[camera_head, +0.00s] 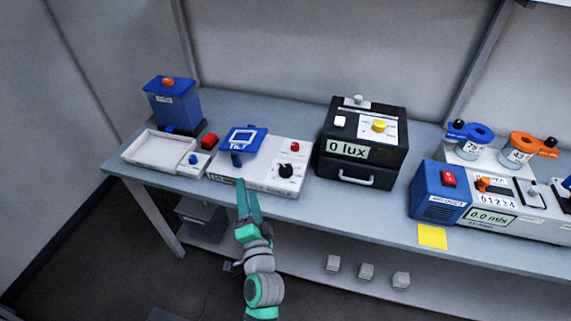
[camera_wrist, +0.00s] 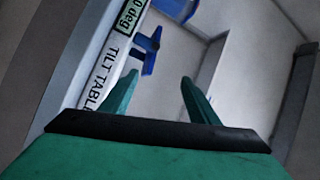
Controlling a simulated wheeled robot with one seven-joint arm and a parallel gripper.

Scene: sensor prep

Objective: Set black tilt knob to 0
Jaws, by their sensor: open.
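The black tilt knob (camera_head: 286,171) sits on the right part of the white tilt table unit (camera_head: 262,183). Its pointer direction is too small to read. The unit's blue tilting platform (camera_head: 243,138) stands on its left part and also shows at the top of the wrist view (camera_wrist: 148,50). In the wrist view a display (camera_wrist: 127,18) reads 0 deg above the words TILT TABLE. My gripper (camera_head: 242,183) is in front of the unit's front edge, left of the knob and apart from it. In the wrist view its fingers (camera_wrist: 155,95) are apart with nothing between them. The knob is not in the wrist view.
A red button (camera_head: 295,146) is behind the knob. A black lux box (camera_head: 360,145) stands to the right. A yellow note (camera_head: 432,236) lies at the bench's front edge.

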